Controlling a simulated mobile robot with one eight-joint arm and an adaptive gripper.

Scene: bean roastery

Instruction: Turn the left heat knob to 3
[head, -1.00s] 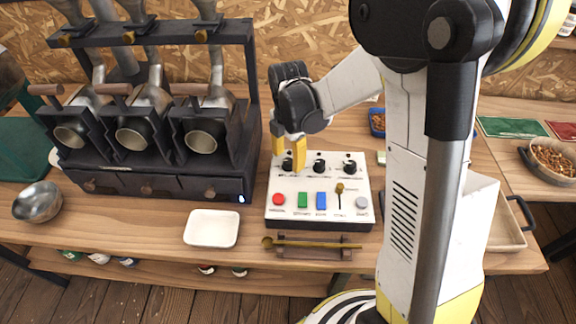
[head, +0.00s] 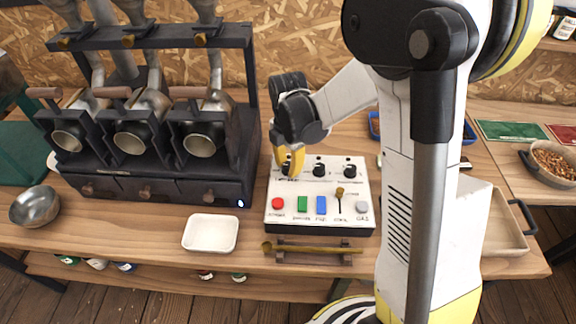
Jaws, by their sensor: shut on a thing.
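The control panel (head: 320,236) is a white box with a dark base on the wooden bench. It has three black knobs along its back row. The left heat knob (head: 286,170) is mostly hidden by my gripper. The middle knob (head: 319,170) and the right knob (head: 350,170) are uncovered. My gripper (head: 289,168) comes down from above with its yellow fingers shut on the left knob. The knob's pointer and scale cannot be read here.
In front of the knobs are a red button (head: 278,203), a green button (head: 302,204), a blue button (head: 321,205), a slider lever (head: 339,194) and a grey button (head: 362,207). The roaster (head: 160,130) stands to the left. A white dish (head: 210,233) and a brass stick (head: 310,248) lie in front.

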